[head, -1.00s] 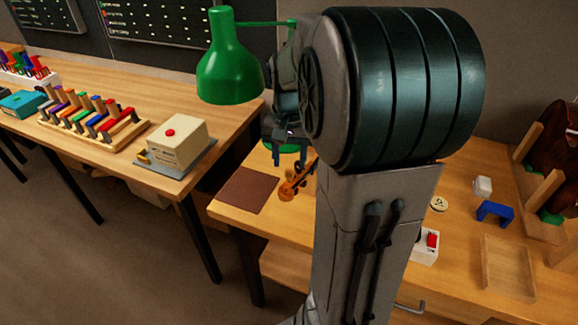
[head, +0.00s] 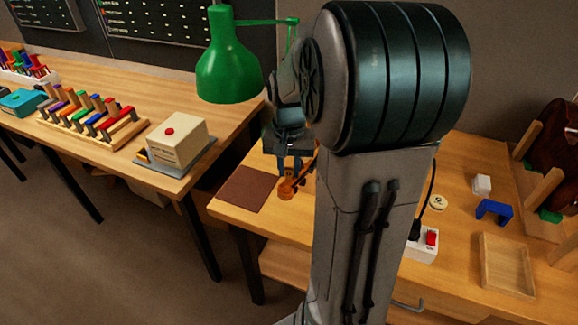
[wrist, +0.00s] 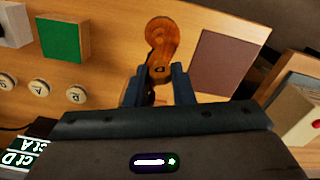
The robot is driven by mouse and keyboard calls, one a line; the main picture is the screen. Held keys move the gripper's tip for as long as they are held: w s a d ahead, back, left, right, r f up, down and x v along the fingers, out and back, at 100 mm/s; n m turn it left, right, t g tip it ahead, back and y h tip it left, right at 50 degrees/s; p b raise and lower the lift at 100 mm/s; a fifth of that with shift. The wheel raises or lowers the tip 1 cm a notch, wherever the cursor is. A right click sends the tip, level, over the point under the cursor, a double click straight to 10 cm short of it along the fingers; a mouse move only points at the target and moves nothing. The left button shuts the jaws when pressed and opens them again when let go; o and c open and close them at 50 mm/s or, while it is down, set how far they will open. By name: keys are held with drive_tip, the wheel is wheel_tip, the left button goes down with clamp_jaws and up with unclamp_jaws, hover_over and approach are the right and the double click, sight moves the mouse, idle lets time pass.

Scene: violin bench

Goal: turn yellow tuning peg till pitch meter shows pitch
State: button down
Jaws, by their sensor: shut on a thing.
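The violin's orange-brown scroll (head: 287,190) sticks out over the bench, and it shows from above in the wrist view (wrist: 162,36). My gripper (head: 290,172) is at the pegbox just behind the scroll, its fingers on both sides of a small yellowish-brown piece marked with a letter (wrist: 160,71). This looks like the tuning peg, and the gripper is shut on it. The rest of the violin is hidden by my arm and gripper. A dark display with white "ct D" and "ct A" lines (wrist: 22,150) is cut off at the wrist view's left edge; it may be the pitch meter.
A dark brown mat (head: 248,190) lies left of the scroll. A green lamp (head: 228,70) hangs close to my arm. Lettered round discs (wrist: 40,88) and a green block (wrist: 60,41) lie to one side. A wooden tray (head: 507,265) is at right.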

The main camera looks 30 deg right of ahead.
sight(289, 168)
drive_tip(key=shift+n, duration=0.3)
drive_tip(key=c, duration=1.2)
unclamp_jaws()
drive_tip(key=shift+c, duration=0.2)
drive_tip(key=shift+r, duration=0.1)
wheel_tip(289, 168, up, 14)
drive_tip(key=shift+b, duration=0.35)
